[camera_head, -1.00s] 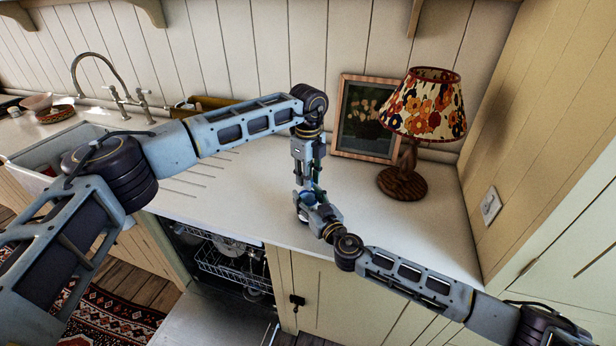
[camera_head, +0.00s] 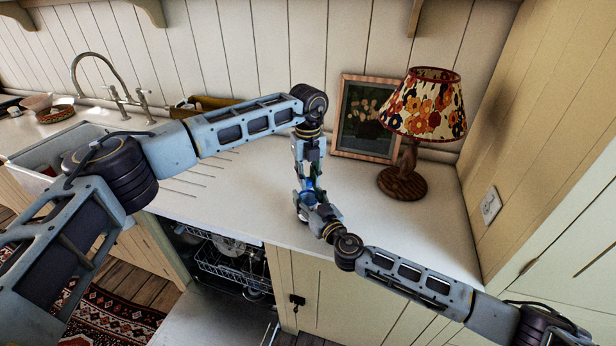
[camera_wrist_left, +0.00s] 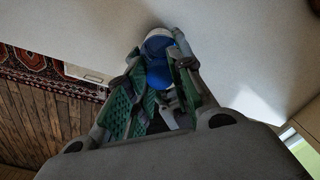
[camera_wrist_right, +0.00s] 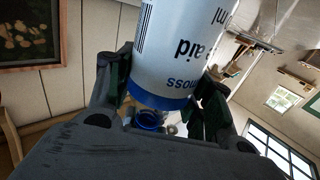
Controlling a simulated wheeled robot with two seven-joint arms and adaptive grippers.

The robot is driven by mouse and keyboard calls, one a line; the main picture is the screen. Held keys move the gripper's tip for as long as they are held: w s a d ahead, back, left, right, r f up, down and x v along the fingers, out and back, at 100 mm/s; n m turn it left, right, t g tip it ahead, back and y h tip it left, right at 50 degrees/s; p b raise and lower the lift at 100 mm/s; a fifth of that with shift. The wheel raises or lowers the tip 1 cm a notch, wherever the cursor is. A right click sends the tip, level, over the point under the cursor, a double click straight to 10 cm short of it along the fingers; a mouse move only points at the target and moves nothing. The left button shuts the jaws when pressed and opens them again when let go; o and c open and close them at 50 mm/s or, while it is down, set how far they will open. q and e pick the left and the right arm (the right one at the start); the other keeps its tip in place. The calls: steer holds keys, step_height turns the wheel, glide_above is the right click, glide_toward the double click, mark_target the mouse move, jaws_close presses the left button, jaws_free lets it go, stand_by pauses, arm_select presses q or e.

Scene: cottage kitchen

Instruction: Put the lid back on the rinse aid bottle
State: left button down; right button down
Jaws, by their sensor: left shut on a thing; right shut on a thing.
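The rinse aid bottle (camera_wrist_right: 180,50), white with a blue band and dark lettering, is held between the fingers of my right gripper (camera_wrist_right: 163,95). In the head view only a small part shows, low between the grippers. A blue, ring-like piece that looks like the lid (camera_wrist_right: 148,117) shows by the bottle's blue end. My left gripper (camera_head: 306,182) comes down from above, shut on a blue piece (camera_wrist_left: 159,72), apparently the lid. My right gripper (camera_head: 315,212) reaches in from the lower right, shut on the bottle. Whether lid and bottle touch is hidden by the fingers.
The grippers meet over the white counter (camera_head: 240,190), near its front edge. A lamp (camera_head: 403,182) and a framed picture (camera_head: 340,150) stand behind to the right. An open dishwasher (camera_head: 232,262) is below, and a sink (camera_head: 45,160) is at left.

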arm_select(q)
steer(key=m, duration=0.6)
arm_select(e)
steer(key=shift+f, duration=0.15)
arm_select(q)
steer(key=m, duration=1.9)
steer(key=c, duration=1.2)
jaws_free()
steer(key=shift+o, duration=0.2)
step_height(320, 180, up, 12)
